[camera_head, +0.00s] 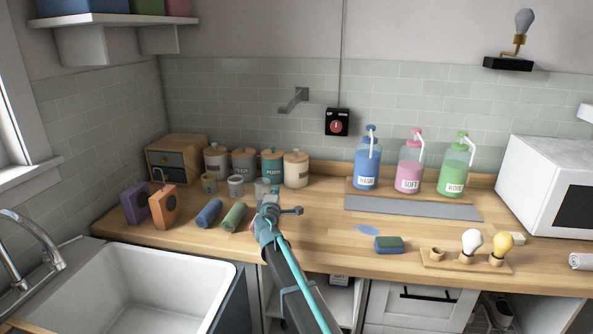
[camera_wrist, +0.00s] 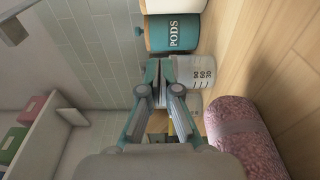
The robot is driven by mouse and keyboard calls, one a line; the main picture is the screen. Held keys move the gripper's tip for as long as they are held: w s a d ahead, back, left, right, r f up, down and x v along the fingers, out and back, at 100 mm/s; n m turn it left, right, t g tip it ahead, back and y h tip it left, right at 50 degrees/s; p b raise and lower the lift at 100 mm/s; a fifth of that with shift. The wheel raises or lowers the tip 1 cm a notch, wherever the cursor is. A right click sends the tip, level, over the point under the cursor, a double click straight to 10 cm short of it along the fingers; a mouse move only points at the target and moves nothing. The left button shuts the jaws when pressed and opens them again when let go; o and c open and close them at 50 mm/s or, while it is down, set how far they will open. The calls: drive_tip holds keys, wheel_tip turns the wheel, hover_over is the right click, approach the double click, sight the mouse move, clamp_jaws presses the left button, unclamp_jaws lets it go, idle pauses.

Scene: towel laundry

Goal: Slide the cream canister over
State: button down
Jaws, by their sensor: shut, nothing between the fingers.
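The cream canister (camera_head: 296,171) stands upright on the wooden counter, at the right end of a row against the tiled wall. A pale canister body beside the PODS canister shows at the top edge of the wrist view (camera_wrist: 173,6). The teal PODS canister (camera_head: 271,165) is directly left of the cream one; its label is readable in the wrist view (camera_wrist: 172,33). My gripper (camera_head: 270,197) is shut and empty, in front of the PODS canister and short of the cream canister. In the wrist view my gripper (camera_wrist: 159,92) has its fingers together, near a measuring cup (camera_wrist: 195,71).
Measuring cups (camera_head: 235,186) stand before the canisters. Rolled towels (camera_head: 209,212) lie left of my arm; a pink roll (camera_wrist: 243,130) is close in the wrist view. Right of the cream canister, counter is clear up to the grey mat (camera_head: 410,208) before the pump bottles (camera_head: 409,163).

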sight(296, 171)
drive_tip(key=shift+w+a+r, duration=0.15)
drive_tip(key=shift+w+r, duration=0.05)
drive_tip(key=shift+w, duration=0.4)
drive_tip(key=w+p, duration=0.1)
drive_tip(key=w, duration=0.5)
drive_tip(key=w+p, duration=0.2)
drive_tip(key=w, duration=0.4)
drive_tip(key=w+p, duration=0.2)
drive_tip(key=w, duration=0.4)
drive_tip(key=shift+w+a+f, duration=0.1)
drive_tip(key=shift+w+a, duration=0.1)
drive_tip(key=shift+a, duration=0.05)
drive_tip(key=shift+a+f, duration=0.1)
